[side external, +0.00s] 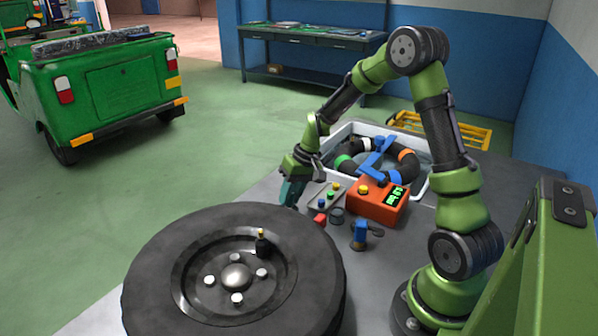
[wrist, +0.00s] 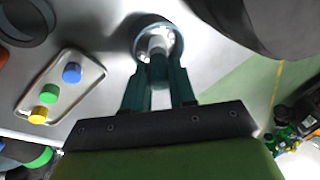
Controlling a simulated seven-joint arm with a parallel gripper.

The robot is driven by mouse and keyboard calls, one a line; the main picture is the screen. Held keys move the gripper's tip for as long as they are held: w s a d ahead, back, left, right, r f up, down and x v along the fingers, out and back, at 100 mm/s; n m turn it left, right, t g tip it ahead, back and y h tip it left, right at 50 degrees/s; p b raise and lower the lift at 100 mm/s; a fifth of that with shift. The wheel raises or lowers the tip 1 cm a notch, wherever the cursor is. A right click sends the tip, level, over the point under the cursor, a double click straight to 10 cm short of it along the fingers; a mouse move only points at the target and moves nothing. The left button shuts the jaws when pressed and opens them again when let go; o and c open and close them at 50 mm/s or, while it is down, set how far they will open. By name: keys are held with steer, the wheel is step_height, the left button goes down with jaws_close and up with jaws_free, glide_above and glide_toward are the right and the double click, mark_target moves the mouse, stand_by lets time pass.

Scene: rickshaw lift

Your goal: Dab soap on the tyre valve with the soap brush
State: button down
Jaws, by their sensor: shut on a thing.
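My gripper (side external: 291,200) points down just beyond the tyre's far edge, apart from the valve. The tyre hides the pot in the side view.
Beside the gripper is a tray (wrist: 90,88) with blue, green and yellow caps. An orange box with a display (side external: 378,202), a red piece (side external: 320,220), a dark ring (side external: 337,215) and a blue tool (side external: 360,233) stand nearby. A white tub (side external: 425,180) holds an inner tube behind.

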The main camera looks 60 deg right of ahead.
steer(key=shift+r, duration=3.45)
steer(key=shift+s+a, duration=0.2)
steer(key=shift+s+a+r+n+g, duration=0.8)
steer(key=shift+s+a+r+n, duration=0.45)
steer(key=shift+a+r, duration=2.55)
steer(key=shift+s+a+r+n+g, duration=1.15)
steer(key=shift+a+r, duration=0.9)
steer(key=shift+a, duration=3.35)
steer(key=shift+t+h, duration=0.3)
steer(key=shift+t, duration=0.05)
steer(key=shift+w+f, duration=0.2)
steer(key=shift+f, duration=2.4)
steer(key=shift+f, duration=0.75)
